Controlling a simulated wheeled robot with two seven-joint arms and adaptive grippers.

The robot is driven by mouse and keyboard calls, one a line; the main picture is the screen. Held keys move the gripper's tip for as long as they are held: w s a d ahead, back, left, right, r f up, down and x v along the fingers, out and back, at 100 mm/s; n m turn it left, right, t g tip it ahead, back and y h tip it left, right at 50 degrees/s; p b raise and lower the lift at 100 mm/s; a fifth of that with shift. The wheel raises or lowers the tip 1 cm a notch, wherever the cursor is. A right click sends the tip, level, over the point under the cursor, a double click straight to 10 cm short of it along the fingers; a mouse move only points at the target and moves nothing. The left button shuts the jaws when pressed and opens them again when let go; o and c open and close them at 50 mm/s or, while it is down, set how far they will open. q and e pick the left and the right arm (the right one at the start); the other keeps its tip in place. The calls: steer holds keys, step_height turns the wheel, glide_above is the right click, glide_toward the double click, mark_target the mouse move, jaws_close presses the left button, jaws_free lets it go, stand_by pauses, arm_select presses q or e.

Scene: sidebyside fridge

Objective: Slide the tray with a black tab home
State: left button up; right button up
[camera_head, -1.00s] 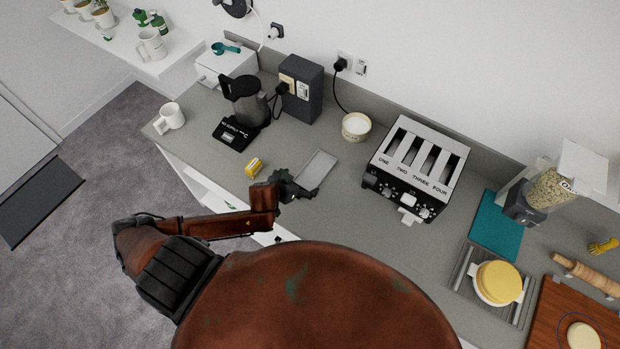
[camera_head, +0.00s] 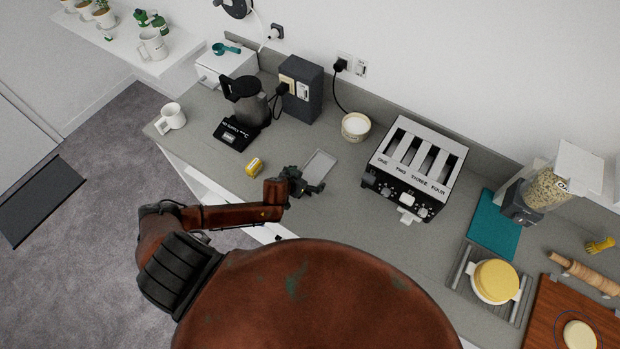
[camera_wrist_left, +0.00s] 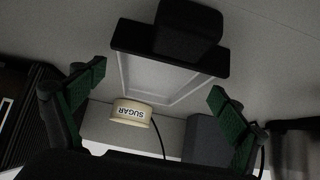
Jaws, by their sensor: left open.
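A flat light-grey tray (camera_head: 320,163) lies on the counter left of the toaster. In the left wrist view, the tray (camera_wrist_left: 160,80) has a pale recessed floor, a black front plate and a block-like black tab (camera_wrist_left: 187,30). My left gripper (camera_head: 308,184) is at the tray's near end, covering the tab in the head view. In the left wrist view, its two green-padded fingers (camera_wrist_left: 158,100) are spread wide, with the tray showing between them and nothing gripped. I cannot tell how high the fingers are above the counter. My right gripper is not in view.
The four-slot toaster (camera_head: 420,160) stands right of the tray. A small yellow item (camera_head: 254,166) lies left of my gripper. The counter before the toaster is clear.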

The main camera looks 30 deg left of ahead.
arm_select(q)
steer(key=shift+c, duration=0.3)
steer(key=c, duration=1.3)
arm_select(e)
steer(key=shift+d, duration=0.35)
arm_select(q)
steer(key=shift+r, duration=0.1)
